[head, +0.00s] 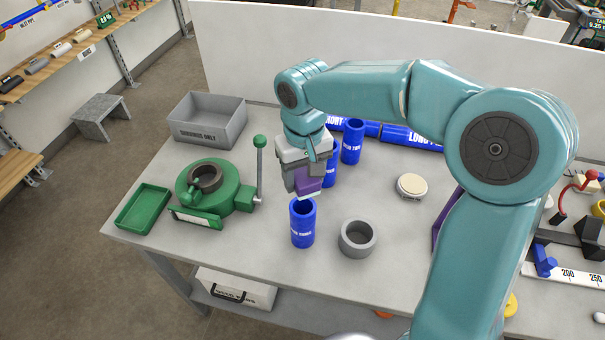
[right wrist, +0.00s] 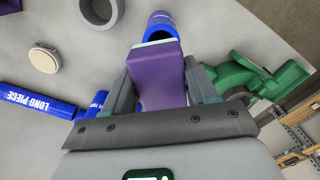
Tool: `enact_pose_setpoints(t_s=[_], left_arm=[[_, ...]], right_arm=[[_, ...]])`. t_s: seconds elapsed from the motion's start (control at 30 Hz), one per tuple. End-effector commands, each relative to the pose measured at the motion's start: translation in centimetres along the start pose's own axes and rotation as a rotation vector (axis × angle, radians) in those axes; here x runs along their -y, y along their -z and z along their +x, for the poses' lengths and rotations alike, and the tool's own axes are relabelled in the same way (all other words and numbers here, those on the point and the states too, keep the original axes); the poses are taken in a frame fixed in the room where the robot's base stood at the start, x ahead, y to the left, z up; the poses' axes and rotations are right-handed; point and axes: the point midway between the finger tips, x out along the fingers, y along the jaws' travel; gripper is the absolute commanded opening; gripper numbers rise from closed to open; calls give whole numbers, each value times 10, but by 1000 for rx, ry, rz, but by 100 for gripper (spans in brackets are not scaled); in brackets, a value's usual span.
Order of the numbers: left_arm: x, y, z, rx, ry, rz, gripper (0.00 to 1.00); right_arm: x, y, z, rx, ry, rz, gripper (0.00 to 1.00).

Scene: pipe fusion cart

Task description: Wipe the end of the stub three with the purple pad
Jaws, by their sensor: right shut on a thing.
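My right gripper (head: 305,180) is shut on the purple pad (head: 308,182), which has a pale strip at its lower end. The pad also shows between the fingers in the right wrist view (right wrist: 160,75). Stub three (head: 303,224) is a blue pipe piece standing upright on the table, open end up. The pad is just above its far rim in the head view; I cannot tell whether they touch. In the right wrist view the top of stub three (right wrist: 160,20) shows beyond the pad's tip, partly hidden by it. My left gripper is not in view.
A grey ring (head: 357,239) stands close right of stub three. A green clamp with a lever (head: 215,187) and a green tray (head: 143,208) are at left. Other blue stubs (head: 351,142) stand behind the gripper. A round cream disc (head: 411,186) and grey bin (head: 208,121) are farther off.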

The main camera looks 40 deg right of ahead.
Motion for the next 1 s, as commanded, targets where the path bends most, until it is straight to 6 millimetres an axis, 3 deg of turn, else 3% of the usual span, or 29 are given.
enact_pose_setpoints(t_s=[0.6,1.0], left_arm=[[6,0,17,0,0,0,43],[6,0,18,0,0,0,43]], right_arm=[[-54,-40,1,-2,0,4,19],[-62,-47,0,0,0,1,19]])
